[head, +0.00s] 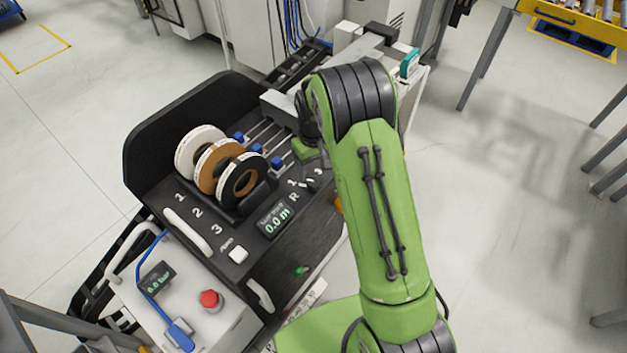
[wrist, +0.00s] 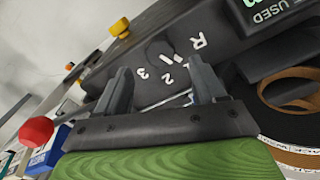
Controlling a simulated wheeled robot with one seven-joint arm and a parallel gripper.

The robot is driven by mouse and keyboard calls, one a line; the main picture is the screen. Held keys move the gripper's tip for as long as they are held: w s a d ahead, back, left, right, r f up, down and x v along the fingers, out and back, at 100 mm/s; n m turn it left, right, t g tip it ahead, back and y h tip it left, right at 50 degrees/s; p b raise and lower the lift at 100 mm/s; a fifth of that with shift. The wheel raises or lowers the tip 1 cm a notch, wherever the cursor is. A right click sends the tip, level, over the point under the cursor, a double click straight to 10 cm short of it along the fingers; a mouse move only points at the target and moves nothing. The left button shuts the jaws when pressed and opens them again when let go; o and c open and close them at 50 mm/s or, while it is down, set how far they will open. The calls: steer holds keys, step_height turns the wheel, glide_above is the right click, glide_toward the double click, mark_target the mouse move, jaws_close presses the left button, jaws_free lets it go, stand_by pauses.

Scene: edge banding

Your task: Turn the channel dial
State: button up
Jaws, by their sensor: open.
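The channel dial (wrist: 158,49) is a small dark knob with a white mark, on the dark panel between the fingers in the wrist view. White labels R, 1, 2 and 3 are around it, partly cut by the finger. In the head view, the dial (head: 308,185) lies beside the forearm, small and hard to make out. My gripper (wrist: 163,70) is open and empty, its two dark fingers spread either side of the dial area. I cannot tell how far the tips are from the panel. In the head view my arm hides most of the gripper.
Three tape rolls, white, brown and black (head: 242,180), stand on the machine left of the dial. A display reading 0.0 m (head: 275,220) is close by. A red button (head: 210,299) is on the front box. A yellow knob (wrist: 119,27) shows beyond the panel.

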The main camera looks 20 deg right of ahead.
mark_target(314, 181)
step_height(314, 181, down, 5)
steer(key=shift+f+b, duration=0.2)
steer(key=shift+b, duration=0.1)
steer(key=shift+c, duration=0.2)
steer(key=c, duration=1)
